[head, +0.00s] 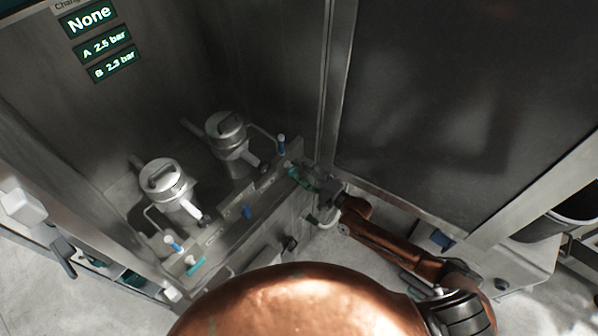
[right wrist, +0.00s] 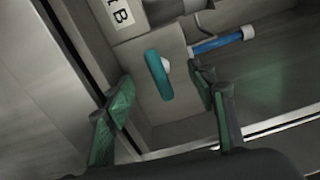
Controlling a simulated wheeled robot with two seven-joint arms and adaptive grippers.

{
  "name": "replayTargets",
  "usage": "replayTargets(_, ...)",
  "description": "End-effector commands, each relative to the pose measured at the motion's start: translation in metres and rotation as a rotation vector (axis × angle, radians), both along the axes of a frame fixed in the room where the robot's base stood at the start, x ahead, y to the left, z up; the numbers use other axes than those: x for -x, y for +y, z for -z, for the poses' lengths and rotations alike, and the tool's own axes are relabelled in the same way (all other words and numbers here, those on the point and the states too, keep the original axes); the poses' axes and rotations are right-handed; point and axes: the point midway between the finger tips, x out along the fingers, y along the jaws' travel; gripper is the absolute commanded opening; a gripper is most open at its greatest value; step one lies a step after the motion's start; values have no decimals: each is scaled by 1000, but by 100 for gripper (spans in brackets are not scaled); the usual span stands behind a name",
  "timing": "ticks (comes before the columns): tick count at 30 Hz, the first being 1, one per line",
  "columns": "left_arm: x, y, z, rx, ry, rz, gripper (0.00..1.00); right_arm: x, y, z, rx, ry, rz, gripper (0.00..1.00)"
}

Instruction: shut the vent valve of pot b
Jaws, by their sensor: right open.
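In the right wrist view a teal vent valve handle (right wrist: 160,76) stands out from a pale metal panel beside a label with the letter B (right wrist: 122,13). My right gripper (head: 303,177) is open, with its green-padded fingers on either side of the handle in that view. I cannot tell whether either finger touches it. In the head view the gripper is at the right end of the pot bench, by the farther pot (head: 230,137), and partly hides the valve there. My left gripper is not in view.
A blue-handled valve (right wrist: 217,43) is close to the right finger. The nearer pot (head: 165,185) stands to the left, with another teal handle (head: 195,266) below it. A metal door frame (head: 333,90) rises close to my right gripper. Displays (head: 108,42) read None, A 2.5 bar, B 2.3 bar.

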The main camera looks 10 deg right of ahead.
Motion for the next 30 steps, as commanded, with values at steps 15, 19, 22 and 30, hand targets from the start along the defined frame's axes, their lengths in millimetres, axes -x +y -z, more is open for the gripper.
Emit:
replayTargets(15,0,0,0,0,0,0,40,1,0,1,1,2,0,58)
replayTargets(19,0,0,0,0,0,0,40,7,-5,1,2,1,0,58)
replayTargets(22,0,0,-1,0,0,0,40,16,-13,2,3,2,1,58)
replayTargets(30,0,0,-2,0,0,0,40,40,-31,1,2,1,0,58)
